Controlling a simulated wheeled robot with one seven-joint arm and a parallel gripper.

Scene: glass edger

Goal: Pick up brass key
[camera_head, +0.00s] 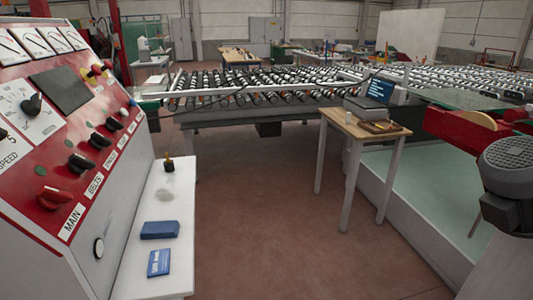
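A small brass-yellow piece (97,70) with red beside it sits at the upper right of the red control panel (60,128) on the left. It may be the brass key, but it is too small to tell. A small dark and yellowish upright item (168,163) stands at the far end of the white ledge (142,255) beside the panel; its kind is also unclear. My gripper is not in view.
A blue block (160,229) and a blue booklet (159,262) lie on the ledge. A wooden table (363,131) with a laptop (376,90) stands right of centre. The roller conveyor (262,92) crosses behind. Reddish floor (265,225) is clear between ledge and table. A grey motor (508,168) is at right.

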